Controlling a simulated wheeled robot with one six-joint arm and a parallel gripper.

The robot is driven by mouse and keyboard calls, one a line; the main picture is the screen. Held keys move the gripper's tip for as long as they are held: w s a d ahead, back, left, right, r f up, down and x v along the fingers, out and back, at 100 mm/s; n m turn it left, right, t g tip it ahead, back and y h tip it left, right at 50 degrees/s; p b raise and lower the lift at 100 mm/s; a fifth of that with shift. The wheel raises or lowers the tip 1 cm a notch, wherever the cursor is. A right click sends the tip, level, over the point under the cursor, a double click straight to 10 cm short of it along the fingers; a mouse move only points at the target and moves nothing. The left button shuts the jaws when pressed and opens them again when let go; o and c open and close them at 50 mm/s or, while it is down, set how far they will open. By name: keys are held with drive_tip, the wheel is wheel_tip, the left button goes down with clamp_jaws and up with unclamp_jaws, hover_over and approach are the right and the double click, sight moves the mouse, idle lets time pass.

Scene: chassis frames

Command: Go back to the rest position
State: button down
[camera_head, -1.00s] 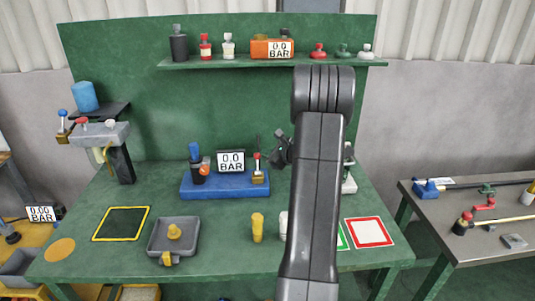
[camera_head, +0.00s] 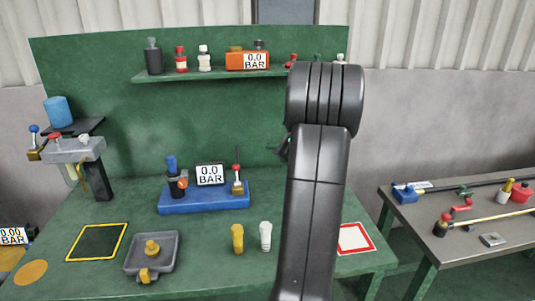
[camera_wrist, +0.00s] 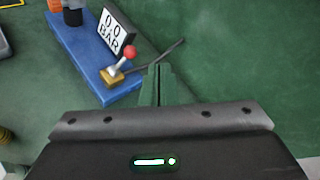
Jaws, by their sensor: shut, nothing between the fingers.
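My arm rises in front of the green workbench (camera_head: 205,285) in the head view and hides part of its right side. My gripper (camera_wrist: 158,72) shows in the wrist view with its two thin fingers together and nothing between them. That base, also in the head view (camera_head: 205,200), carries a 0.0 BAR display (camera_head: 210,174) and a red-knobbed lever (camera_wrist: 130,52). In the head view my fingers are mostly hidden behind the arm.
A grey tray (camera_head: 165,262) with a yellow part, a yellow peg (camera_head: 237,238) and a white peg (camera_head: 265,235) stand on the bench. A shelf (camera_head: 210,73) holds bottles and an orange gauge (camera_head: 247,61). A side table (camera_head: 465,243) stands right.

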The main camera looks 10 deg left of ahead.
idle(0.3)
drive_tip(key=a+f+p, duration=0.1)
drive_tip(key=a+f, duration=0.8)
drive_tip(key=f, duration=0.1)
drive_tip(key=shift+s+f, duration=0.35)
drive_tip(key=shift+f, duration=0.05)
drive_tip(key=shift+s+t, duration=0.1)
drive_tip(key=shift+t, duration=0.2)
drive_tip(key=shift+r, duration=0.1)
